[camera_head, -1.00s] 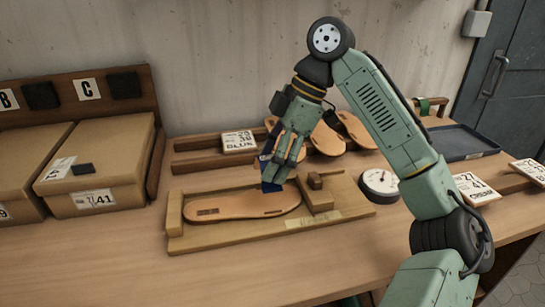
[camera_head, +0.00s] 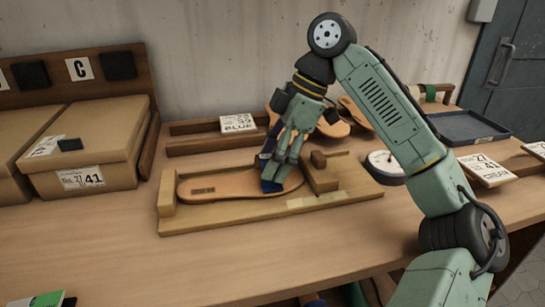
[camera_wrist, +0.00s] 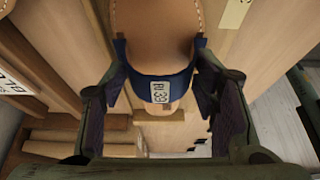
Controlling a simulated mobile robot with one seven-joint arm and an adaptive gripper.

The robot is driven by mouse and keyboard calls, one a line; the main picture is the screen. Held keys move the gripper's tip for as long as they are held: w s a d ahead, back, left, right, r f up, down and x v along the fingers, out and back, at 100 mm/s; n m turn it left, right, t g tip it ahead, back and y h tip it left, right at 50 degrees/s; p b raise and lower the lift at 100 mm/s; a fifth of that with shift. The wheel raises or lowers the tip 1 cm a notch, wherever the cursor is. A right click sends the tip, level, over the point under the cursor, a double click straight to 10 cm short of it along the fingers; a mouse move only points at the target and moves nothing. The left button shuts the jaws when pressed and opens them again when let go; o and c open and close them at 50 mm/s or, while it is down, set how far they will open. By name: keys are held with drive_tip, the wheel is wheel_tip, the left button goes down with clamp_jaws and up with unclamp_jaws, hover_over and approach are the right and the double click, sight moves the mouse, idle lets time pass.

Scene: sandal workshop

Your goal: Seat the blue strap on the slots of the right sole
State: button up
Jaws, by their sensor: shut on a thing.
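A tan sole (camera_head: 222,188) lies in a wooden fixture (camera_head: 215,221) on the bench. Its slot mark shows at the left end. My gripper (camera_head: 273,184) points down over the right part of the sole, shut on the blue strap (camera_head: 266,157). In the wrist view the blue strap (camera_wrist: 184,86) arches across the sole (camera_wrist: 155,35) between the two fingers, with a white label (camera_wrist: 160,92) that seems to read R 38.
A wooden block (camera_head: 319,160) stands on the fixture right of my gripper. Behind are a rack with a BLUE card (camera_head: 238,123) and more soles (camera_head: 335,127). A round dial (camera_head: 384,163) and a dark tray (camera_head: 466,127) lie right; boxes (camera_head: 85,150) stand left.

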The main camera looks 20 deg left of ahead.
drive_tip(key=shift+f, duration=0.3)
idle(0.4)
drive_tip(key=o, duration=0.9)
drive_tip(key=shift+o, duration=0.2)
